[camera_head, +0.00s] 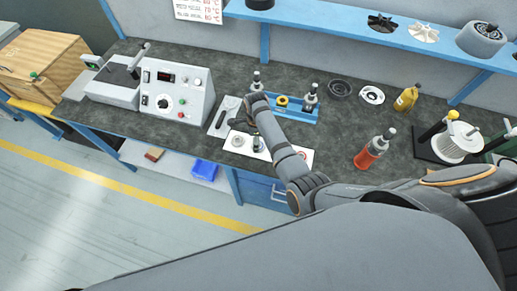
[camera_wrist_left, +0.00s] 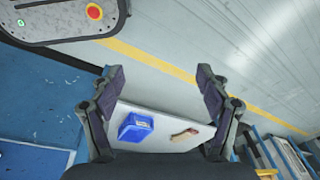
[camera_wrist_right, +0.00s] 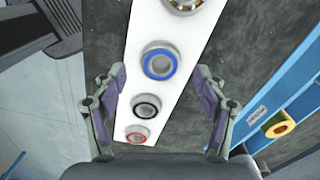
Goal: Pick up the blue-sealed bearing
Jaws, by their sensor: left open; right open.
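The blue-sealed bearing (camera_wrist_right: 160,64) lies flat on a white strip (camera_wrist_right: 203,48) in the right wrist view. It shows between the fingertips of my right gripper (camera_wrist_right: 160,74), which is open and empty. The gap in height between them is hard to judge. In the head view my right gripper (camera_head: 250,124) is over the strip (camera_head: 230,146), partly covering the bearings. A black-sealed bearing (camera_wrist_right: 146,107) and a red-sealed bearing (camera_wrist_right: 138,134) lie nearer the palm. My left gripper (camera_wrist_left: 160,88) is open and empty, away from the bench top, with floor and a lower shelf in view.
A blue fixture (camera_head: 296,110) with upright tools stands just behind the strip. A control box (camera_head: 175,92) is to the left. A blue bin (camera_wrist_left: 135,127) sits on the lower shelf.

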